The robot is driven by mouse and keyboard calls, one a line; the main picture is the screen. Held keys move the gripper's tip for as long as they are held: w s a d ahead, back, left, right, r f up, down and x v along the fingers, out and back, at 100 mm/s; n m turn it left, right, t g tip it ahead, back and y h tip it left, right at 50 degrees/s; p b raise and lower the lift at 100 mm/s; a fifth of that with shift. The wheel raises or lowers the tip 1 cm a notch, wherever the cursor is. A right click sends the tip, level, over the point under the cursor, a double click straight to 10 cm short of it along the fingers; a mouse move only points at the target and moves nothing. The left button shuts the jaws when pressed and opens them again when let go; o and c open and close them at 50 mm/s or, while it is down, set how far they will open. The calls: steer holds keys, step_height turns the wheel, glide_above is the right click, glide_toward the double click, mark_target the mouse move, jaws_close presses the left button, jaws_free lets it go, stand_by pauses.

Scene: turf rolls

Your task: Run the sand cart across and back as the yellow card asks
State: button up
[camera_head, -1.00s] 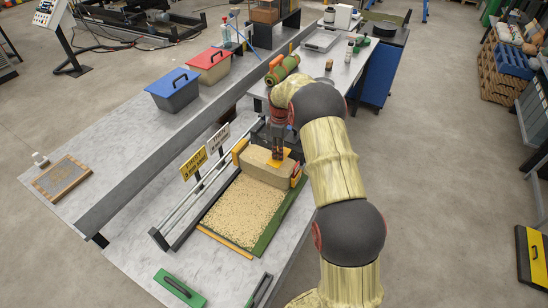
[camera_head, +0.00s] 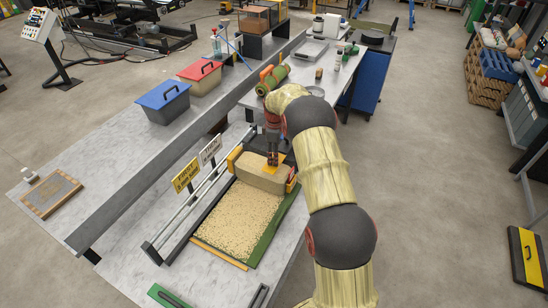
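The sand cart (camera_head: 258,178), a tan box with orange-yellow end pieces, stands at the far end of a pale, grainy sand bed (camera_head: 238,220). My gripper (camera_head: 273,158) points down at the orange part on top of the cart. Its fingertips are small and partly merge with that part, so I cannot tell whether they are closed on it. The yellow card (camera_head: 187,176) stands on a post left of the bed, with a white card (camera_head: 211,150) behind it. The small print on both is not clearly legible.
Rails (camera_head: 190,208) run along the bed's left side, and a green strip (camera_head: 278,225) lies along its right. A green-handled tool (camera_head: 168,296) lies at the near edge. Blue-lidded (camera_head: 163,101) and red-lidded (camera_head: 200,76) bins stand on the raised shelf.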

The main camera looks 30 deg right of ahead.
steer(key=shift+o, duration=0.9)
steer(key=shift+s, duration=0.1)
step_height(320, 180, up, 12)
